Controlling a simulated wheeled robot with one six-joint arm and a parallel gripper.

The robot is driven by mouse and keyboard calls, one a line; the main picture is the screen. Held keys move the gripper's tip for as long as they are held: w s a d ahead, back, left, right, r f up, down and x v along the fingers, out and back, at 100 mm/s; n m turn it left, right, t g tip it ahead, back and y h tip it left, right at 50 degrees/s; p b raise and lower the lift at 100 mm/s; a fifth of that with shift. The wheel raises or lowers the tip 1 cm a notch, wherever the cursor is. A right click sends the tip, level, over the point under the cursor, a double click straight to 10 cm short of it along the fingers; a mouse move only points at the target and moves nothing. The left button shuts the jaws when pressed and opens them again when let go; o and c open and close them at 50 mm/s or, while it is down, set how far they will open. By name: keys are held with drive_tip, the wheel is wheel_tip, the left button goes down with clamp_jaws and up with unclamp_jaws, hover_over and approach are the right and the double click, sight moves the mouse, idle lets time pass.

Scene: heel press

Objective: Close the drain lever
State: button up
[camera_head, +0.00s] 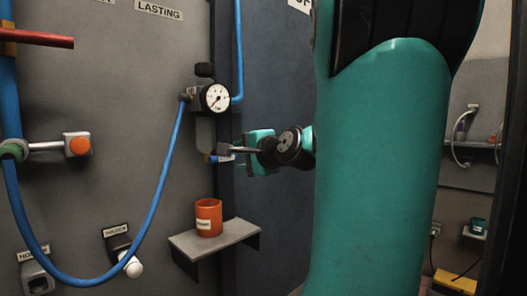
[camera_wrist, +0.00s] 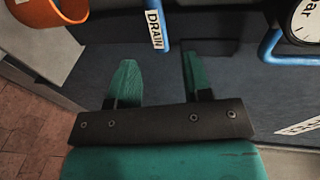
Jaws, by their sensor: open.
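The drain lever (camera_wrist: 164,36) shows blue with a white DRAIN label at the top middle of the wrist view. In the head view the drain lever (camera_head: 211,158) is a small blue piece below the pressure gauge. My gripper (camera_wrist: 158,60) is open, with its two teal fingers apart and nothing held. In the wrist view the lever lies just ahead of the fingertips, roughly in line with the gap between them. I cannot tell whether a finger touches it. My gripper (camera_head: 240,151) also shows sideways in the head view, right of the lever.
The gauge (camera_head: 215,97) with blue hoses is above the lever. An orange cup (camera_head: 208,218) stands on a small grey shelf (camera_head: 222,238) below. An orange button (camera_head: 80,146) and a red bar (camera_head: 35,38) are at left. My arm hides much of the right side.

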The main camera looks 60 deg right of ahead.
drive_tip(key=p+v, duration=0.2)
drive_tip(key=v, duration=0.6)
drive_tip(key=shift+p, duration=0.3)
drive_tip(key=w+a+f+n+g+y, duration=0.2)
drive_tip(key=a+f+n+y, duration=0.1)
drive_tip(key=a+n, duration=0.3)
drive_tip(key=w+a+f+n+g+y, duration=0.2)
drive_tip(key=a+f+n+y, duration=0.15)
drive_tip(key=a, duration=0.45)
drive_tip(key=w+a+f+n+g+y, duration=0.25)
drive_tip(key=a+n+y, duration=0.2)
drive_tip(key=a, duration=0.25)
drive_tip(key=s+a+f+n+g+h, duration=0.1)
drive_tip(key=s+a+f+n+g, duration=0.25)
drive_tip(key=s+a+n, duration=0.35)
drive_tip(key=s+a+f+n+g, duration=0.3)
drive_tip(key=s+a+n+g, duration=0.15)
drive_tip(key=a+n, duration=0.3)
wheel_tip(320, 180, up, 24)
drive_tip(key=p, duration=2.4)
drive_tip(key=shift+s+a, duration=0.25)
drive_tip(key=shift+a, duration=0.1)
